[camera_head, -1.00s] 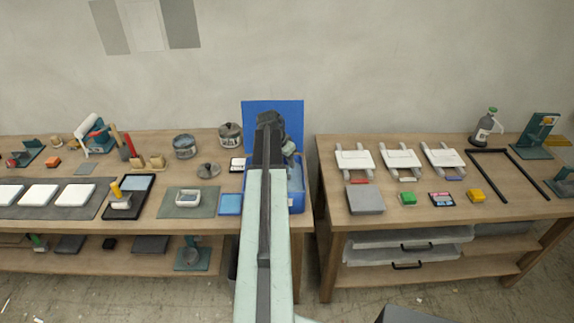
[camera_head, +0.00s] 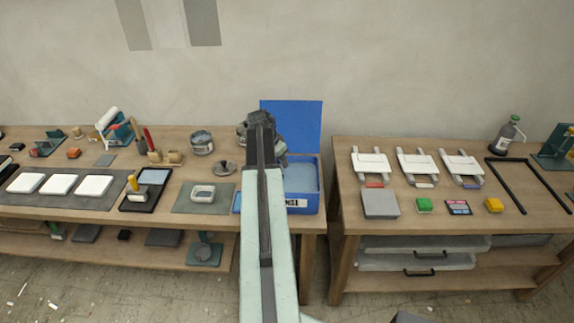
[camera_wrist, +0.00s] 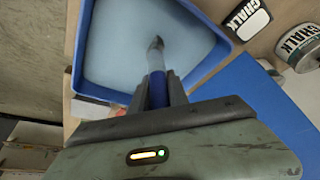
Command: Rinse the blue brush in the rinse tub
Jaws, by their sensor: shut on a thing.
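The blue rinse tub (camera_head: 306,205) stands at the right end of the left bench, holds pale blue water, and has a partly hidden white label on its front. In the wrist view the tub (camera_wrist: 222,40) fills the upper middle. My gripper (camera_wrist: 158,92) is shut on the blue brush (camera_wrist: 157,88), whose dark tip points away from me, over the water inside the rim. I cannot tell whether the tip touches the water. In the head view my arm hides the brush and the fingers.
A blue upright panel (camera_head: 292,125) stands behind the tub. A chalk label (camera_wrist: 246,18) and a chalk tin (camera_wrist: 300,45) sit close beside the tub. White blocks (camera_head: 93,185) and small tools crowd the left bench. A gap separates it from the right bench (camera_head: 345,215).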

